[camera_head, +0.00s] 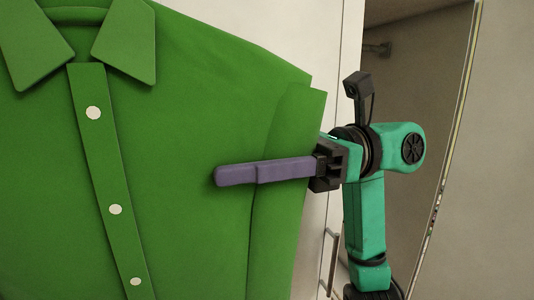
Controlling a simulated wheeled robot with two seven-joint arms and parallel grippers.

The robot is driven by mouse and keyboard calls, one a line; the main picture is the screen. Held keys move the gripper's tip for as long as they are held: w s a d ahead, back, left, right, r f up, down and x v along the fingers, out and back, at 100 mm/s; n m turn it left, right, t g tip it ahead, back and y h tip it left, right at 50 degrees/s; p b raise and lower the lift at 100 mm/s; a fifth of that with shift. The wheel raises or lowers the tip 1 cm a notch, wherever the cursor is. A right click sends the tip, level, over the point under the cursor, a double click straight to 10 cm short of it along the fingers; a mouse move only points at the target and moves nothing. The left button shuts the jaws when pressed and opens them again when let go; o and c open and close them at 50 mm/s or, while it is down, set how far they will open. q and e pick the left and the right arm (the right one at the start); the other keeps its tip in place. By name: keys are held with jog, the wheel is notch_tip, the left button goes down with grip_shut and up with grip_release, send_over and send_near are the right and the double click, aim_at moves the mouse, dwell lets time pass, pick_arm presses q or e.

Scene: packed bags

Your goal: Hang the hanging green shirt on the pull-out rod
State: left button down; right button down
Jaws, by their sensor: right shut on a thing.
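The green shirt (190,120) fills the left half of the head view, front facing me, with its collar cut by the top edge. White buttons run down its placket. My right gripper (225,175) is shut on the shirt's side at the sleeve. One purple finger lies across the front of the cloth; the other finger is hidden behind it. A short metal rod end (380,48) shows inside the open wardrobe at the upper right; I cannot tell if it is the pull-out rod. No hanger hook is in view. My left gripper is not in view.
A pale cabinet door panel (335,60) with a metal handle (333,260) stands behind the shirt. The wardrobe's dark opening (420,85) is right of it, partly behind my right arm. A bright vertical edge (455,140) bounds the opening on the right.

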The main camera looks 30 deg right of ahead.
aim_at(178, 201)
jog(key=p+x, duration=0.2)
jog(key=x, duration=0.4)
jog(key=shift+r, duration=0.1)
jog(key=shift+a+f+b, duration=0.3)
jog(key=shift+f+b, duration=0.6)
jog(key=shift+b, duration=0.05)
jog(key=shift+w+d+f+b, duration=0.1)
jog(key=shift+d+f+b, duration=0.05)
jog(key=shift+f+b, duration=0.65)
jog(key=shift+r, duration=0.1)
jog(key=shift+c, duration=1.6)
grip_release()
